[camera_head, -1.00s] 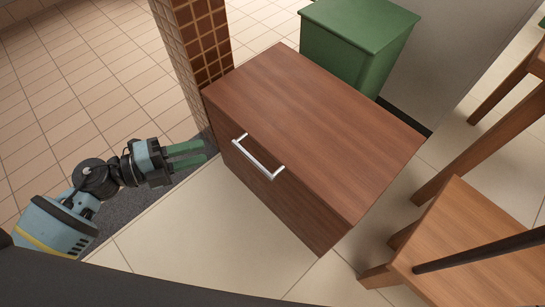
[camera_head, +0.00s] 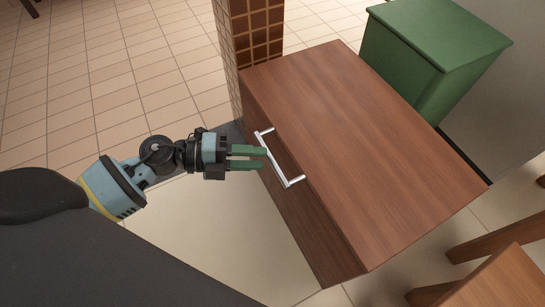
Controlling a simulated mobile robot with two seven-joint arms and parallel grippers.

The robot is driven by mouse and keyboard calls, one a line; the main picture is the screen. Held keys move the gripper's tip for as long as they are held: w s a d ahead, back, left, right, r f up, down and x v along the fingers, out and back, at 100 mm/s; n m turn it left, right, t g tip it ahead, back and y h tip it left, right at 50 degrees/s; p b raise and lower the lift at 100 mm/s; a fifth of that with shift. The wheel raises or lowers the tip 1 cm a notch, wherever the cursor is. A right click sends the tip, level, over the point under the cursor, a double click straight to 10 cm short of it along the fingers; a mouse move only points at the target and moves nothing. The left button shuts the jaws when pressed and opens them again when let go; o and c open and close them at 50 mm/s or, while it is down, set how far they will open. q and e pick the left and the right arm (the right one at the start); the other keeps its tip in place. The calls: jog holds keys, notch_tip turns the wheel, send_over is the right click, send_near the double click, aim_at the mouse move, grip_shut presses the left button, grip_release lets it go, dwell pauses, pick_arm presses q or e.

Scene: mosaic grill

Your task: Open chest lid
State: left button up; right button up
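The wooden chest (camera_head: 365,150) stands in the middle right of the head view, its brown lid closed. A silver bar handle (camera_head: 279,160) sits on its front face near the lid's edge. My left gripper (camera_head: 264,158) comes in from the left with two green fingers pointing at the handle. The fingers are apart with a narrow gap and nothing seen between them. Their tips are at or very near the handle; I cannot tell whether they touch it. My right gripper is not in view.
A tiled pillar (camera_head: 252,40) stands at the chest's far left corner. A green bin (camera_head: 430,55) is behind the chest. A wooden chair (camera_head: 500,280) is at the lower right. Tiled floor (camera_head: 120,70) lies open at the left.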

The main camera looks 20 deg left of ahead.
aim_at(271, 157)
pick_arm(q)
jog(key=shift+b+x, duration=0.45)
jog(key=shift+x, duration=1.8)
jog(key=shift+a, duration=0.1)
grip_shut()
